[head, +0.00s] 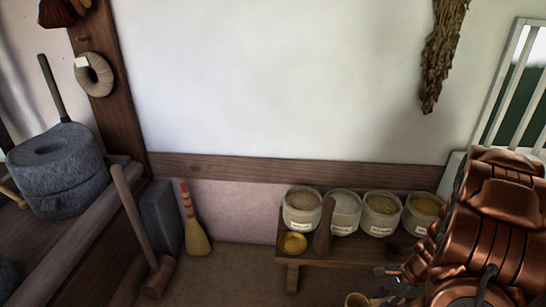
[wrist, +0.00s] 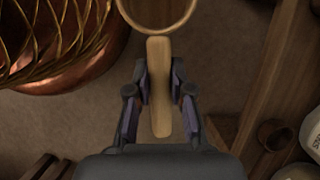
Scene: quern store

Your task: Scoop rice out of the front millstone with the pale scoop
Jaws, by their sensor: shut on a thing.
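My gripper (wrist: 159,80) is shut on the pale wooden handle of the scoop (wrist: 160,112) in the wrist view. The scoop's round bowl is at the top edge of that view, cut off, and no grain shows in the visible part. In the head view my gripper (head: 393,283) is at the lower right, with the scoop's bowl (head: 357,300) at the bottom edge. A grey stone millstone (head: 57,172) with an upright handle stands on the left bench, far from my gripper. A sliver of dark stone shows at the lower left edge. I see no rice on the millstone.
A hand broom (head: 195,225) and a long-handled mallet (head: 140,220) stand between bench and millstone.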

